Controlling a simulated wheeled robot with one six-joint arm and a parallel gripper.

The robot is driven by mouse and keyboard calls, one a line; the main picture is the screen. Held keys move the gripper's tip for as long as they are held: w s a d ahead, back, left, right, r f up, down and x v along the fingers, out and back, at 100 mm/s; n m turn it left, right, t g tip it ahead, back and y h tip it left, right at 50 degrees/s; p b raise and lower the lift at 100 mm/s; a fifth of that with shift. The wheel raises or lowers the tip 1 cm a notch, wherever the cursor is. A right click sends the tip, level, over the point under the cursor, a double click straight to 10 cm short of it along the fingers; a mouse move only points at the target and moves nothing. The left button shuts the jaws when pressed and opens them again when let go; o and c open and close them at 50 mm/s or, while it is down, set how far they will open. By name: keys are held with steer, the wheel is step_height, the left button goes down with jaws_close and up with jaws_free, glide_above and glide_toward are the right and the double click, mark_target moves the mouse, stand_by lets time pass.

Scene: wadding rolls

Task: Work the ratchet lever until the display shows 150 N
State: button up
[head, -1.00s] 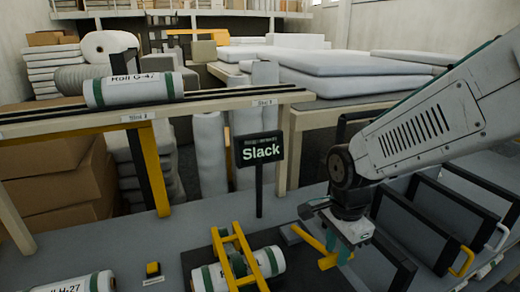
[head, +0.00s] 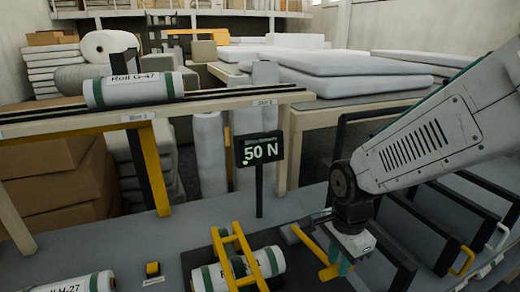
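The display (head: 259,149) on a post at the middle of the bench reads "50 N" in light green, with a small green dot below. The yellow ratchet lever (head: 310,243) slants down to the right from a dark mount, with a yellow crosswise grip at its end. My gripper (head: 345,266) points down at that grip, its teal fingers at or against it. The fingers partly hide the contact, so I cannot tell whether they are closed on it. A white roll with green bands (head: 240,269) lies under a yellow frame (head: 236,253), left of the lever.
Dark upright panels or trays with yellow and white handles (head: 462,260) stand close on the right. Another roll, H-27 (head: 78,283), lies at front left. A small yellow button (head: 153,268) sits between them. Roll G-47 (head: 133,89) rests on the raised rail behind.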

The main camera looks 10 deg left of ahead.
step_height(320, 180, up, 9)
steer(key=w+a, duration=0.1)
steer(key=w, duration=0.1)
steer(key=shift+w+a, duration=0.2)
steer(key=shift+a, duration=0.1)
stand_by(0.3)
stand_by(0.7)
steer(key=shift+f, duration=1.45)
steer(key=shift+s+d+f, duration=0.3)
steer(key=shift+s+f, duration=0.15)
steer(key=shift+f, duration=0.75)
steer(key=shift+s+d+f, duration=0.3)
steer(key=shift+s+f, duration=0.2)
steer(key=shift+f, duration=0.65)
steer(key=shift+s+d+f, duration=0.3)
steer(key=shift+s+f, duration=0.15)
steer(key=shift+f, duration=0.75)
step_height(320, 180, up, 10)
steer(key=w+a, duration=0.1)
steer(key=w, duration=0.1)
steer(key=shift+w+a, duration=0.4)
